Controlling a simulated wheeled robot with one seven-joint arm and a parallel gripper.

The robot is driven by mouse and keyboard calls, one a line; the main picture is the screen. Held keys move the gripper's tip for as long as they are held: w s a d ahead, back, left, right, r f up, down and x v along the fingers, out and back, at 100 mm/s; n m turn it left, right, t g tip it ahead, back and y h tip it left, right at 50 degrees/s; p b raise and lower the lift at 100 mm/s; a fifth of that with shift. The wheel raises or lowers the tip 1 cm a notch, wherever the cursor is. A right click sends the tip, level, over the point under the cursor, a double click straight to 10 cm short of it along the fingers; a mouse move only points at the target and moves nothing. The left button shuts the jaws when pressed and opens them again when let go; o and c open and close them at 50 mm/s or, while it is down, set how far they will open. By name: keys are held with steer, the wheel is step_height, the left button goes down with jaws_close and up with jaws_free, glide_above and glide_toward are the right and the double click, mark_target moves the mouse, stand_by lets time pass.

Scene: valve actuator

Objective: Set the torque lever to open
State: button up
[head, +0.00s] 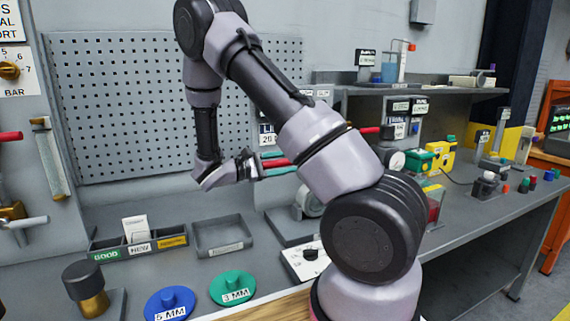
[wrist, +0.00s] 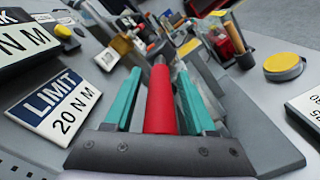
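The torque lever shows as a red handle (wrist: 160,100) in the middle of the wrist view, pointing away from my gripper's palm. My gripper (wrist: 161,68) has one teal finger on each side of the handle. Narrow gaps show between handle and fingers, so it looks open around the lever. In the head view my gripper (head: 284,166) is in front of the pegboard's right end, with the red handle (head: 279,162) between its fingers. My arm hides the lever's far end and mount. A LIMIT 20 NM sign (wrist: 58,108) stands to the left in the wrist view.
A shallow grey tray (head: 222,235), a parts rack (head: 138,246) and blue (head: 170,303) and green (head: 233,288) discs lie on the bench below my gripper. A yellow-topped round button (wrist: 284,67) is at right in the wrist view. The pegboard (head: 120,110) stands behind.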

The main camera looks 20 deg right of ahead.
jaws_close()
stand_by(1.2)
